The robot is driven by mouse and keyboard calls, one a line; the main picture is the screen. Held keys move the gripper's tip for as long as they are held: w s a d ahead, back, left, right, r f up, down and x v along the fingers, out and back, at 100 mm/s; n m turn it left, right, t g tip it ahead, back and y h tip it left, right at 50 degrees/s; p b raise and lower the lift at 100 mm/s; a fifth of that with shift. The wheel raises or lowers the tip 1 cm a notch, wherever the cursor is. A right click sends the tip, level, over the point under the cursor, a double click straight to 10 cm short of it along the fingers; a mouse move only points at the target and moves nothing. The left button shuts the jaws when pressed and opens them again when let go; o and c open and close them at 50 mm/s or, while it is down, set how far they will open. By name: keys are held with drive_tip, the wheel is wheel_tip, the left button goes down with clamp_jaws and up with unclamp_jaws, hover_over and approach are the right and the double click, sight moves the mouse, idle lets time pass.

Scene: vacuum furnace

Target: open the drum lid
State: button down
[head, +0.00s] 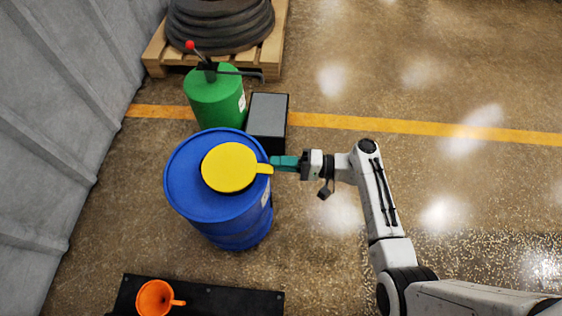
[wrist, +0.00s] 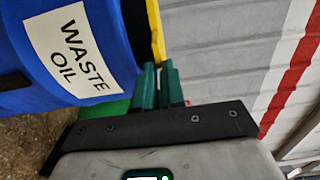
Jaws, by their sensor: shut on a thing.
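The blue drum (head: 240,226) stands upright in the head view. Its round yellow lid (head: 228,168) lies on the drum's top and appears closed, with a short tab (head: 265,169) sticking out over the right rim. My gripper (head: 274,163) reaches in from the right with its green fingers at the tab, shut on it. In the wrist view the drum (wrist: 30,98) bears a white "WASTE OIL" label (wrist: 74,50). The yellow lid edge (wrist: 156,35) runs down to my fingertips (wrist: 158,68), which hide the contact itself.
A green drum with a red-knobbed pump (head: 215,98) and a grey box (head: 268,115) stand just behind. A pallet with coiled hose (head: 220,28) is farther back. An orange funnel (head: 155,297) sits on a black tray (head: 235,301) in front. A grey wall (head: 60,130) is left; floor at right is clear.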

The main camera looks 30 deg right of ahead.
drive_tip(key=r+g+h+p, duration=0.1)
drive_tip(key=r+p, duration=0.2)
drive_tip(key=p, duration=0.2)
drive_tip(key=a+r+g+h+p, duration=0.1)
drive_tip(key=r+p, duration=0.2)
drive_tip(key=p, duration=0.3)
drive_tip(key=w+r+h+p, duration=0.1)
drive_tip(key=r+h+p, duration=0.1)
drive_tip(key=r+p, duration=0.2)
drive_tip(key=shift+w+a+g+p, duration=0.1)
drive_tip(key=shift+a+g+p, duration=0.3)
drive_tip(key=shift+p, duration=0.5)
drive_tip(key=w+a+r+g+h+p, duration=0.55)
drive_tip(key=a+r+p, duration=0.35)
drive_tip(key=p, duration=0.6)
drive_tip(key=w+a+r+g+h+b, duration=0.1)
drive_tip(key=w+a+g+h+b, duration=0.1)
drive_tip(key=w+a+h+b, duration=0.3)
drive_tip(key=shift+w+a+r+b, duration=0.3)
drive_tip(key=shift+w+a+b, duration=1.25)
drive_tip(key=shift+a+b, duration=1.2)
drive_tip(key=shift+d+g+b, duration=0.25)
drive_tip(key=shift+d+b, duration=0.1)
